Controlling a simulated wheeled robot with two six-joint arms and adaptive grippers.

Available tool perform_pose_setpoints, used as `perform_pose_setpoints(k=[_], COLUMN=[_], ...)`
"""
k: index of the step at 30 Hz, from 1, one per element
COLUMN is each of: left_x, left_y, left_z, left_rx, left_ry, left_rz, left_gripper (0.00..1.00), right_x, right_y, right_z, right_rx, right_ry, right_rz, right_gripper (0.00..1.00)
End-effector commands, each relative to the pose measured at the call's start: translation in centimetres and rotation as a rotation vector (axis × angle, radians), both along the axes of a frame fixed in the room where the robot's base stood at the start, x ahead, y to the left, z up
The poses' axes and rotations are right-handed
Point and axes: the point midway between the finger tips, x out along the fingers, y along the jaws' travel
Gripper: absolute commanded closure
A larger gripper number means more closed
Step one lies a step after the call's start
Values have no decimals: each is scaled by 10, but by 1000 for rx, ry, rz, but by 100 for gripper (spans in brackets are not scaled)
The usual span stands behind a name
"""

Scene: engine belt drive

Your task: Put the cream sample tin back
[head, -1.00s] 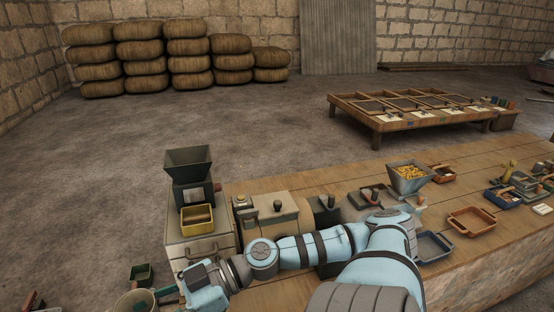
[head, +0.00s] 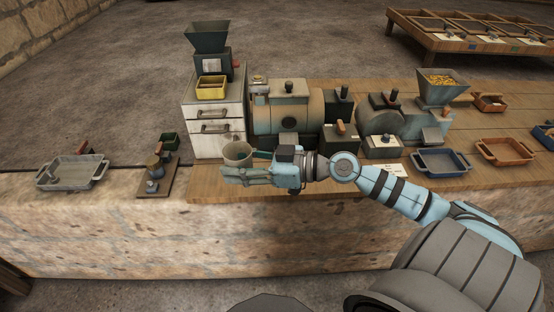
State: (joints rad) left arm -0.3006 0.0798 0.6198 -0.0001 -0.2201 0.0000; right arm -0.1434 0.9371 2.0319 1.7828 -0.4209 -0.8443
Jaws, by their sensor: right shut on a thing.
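My right gripper (head: 232,172) comes in from the right and is shut on a round, cream-grey, open-topped tin (head: 238,153). The tin looks upright, just in front of the lower right of the white drawer cabinet (head: 208,141). My fingers hide its lower part, so I cannot tell whether it touches the bench. My left gripper is not in view.
A yellow box (head: 211,88) and a hopper mill (head: 209,40) are on the cabinet. Machines (head: 288,110) stand to its right. A blue-grey tray (head: 441,162) and an orange tray (head: 505,151) lie farther right. A grey tray (head: 72,172) lies left. The front bench strip is fairly clear.

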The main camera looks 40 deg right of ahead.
Motion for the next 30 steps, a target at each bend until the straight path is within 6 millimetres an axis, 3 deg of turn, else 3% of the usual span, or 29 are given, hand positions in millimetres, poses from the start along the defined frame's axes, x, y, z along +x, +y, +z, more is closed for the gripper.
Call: perform_pose_setpoints(k=[1,3,12,15,17,20,27,30], left_x=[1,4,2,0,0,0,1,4], left_y=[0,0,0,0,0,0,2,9], left_z=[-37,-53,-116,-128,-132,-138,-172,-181], left_rx=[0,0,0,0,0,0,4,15], left_ry=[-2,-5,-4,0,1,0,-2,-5], left_rz=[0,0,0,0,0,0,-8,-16], left_gripper=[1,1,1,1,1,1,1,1], right_x=[19,41,101,109,111,112,112,112], right_y=[-17,-41,-139,-165,-173,-177,-176,-176], right_z=[-33,-43,-60,-57,-59,-77,-171,-198], right_rx=[-1,-1,3,4,2,2,2,1], right_ry=[-7,-7,-7,-1,1,6,9,7], right_rz=[-79,-187,-630,-748,-785,-802,-800,-799], right_gripper=[90,90,90,90,90,90,90,90])
